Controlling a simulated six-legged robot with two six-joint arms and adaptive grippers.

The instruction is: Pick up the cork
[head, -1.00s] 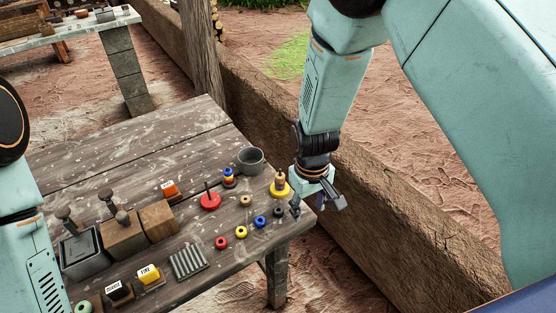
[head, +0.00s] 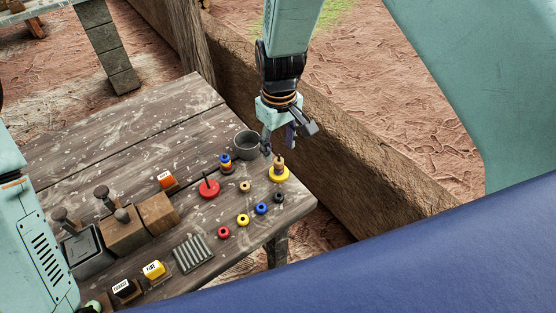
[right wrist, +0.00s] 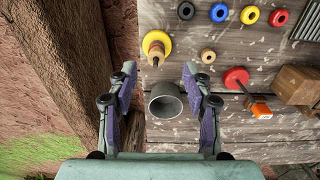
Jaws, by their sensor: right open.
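A tan-brown, cork-like piece (head: 279,162) stands upright on a round yellow base (head: 279,174) near the table's right corner. In the right wrist view the cork-like piece (right wrist: 155,54) shows against the yellow base, ahead of the fingers. My right gripper (head: 281,146) is open and empty, just above and behind the piece. In the right wrist view its fingertips (right wrist: 160,70) are spread apart, with nothing between the pads but a view of the table and cup. My left arm shows at the left edge, but its gripper is out of view.
A grey cup (head: 247,145) stands left of the yellow base. A red base with a peg (head: 209,188), a small stacked piece (head: 226,162) and several coloured rings lie nearby. Wooden blocks (head: 158,216) stand further left. A mud wall (head: 350,160) runs behind the table.

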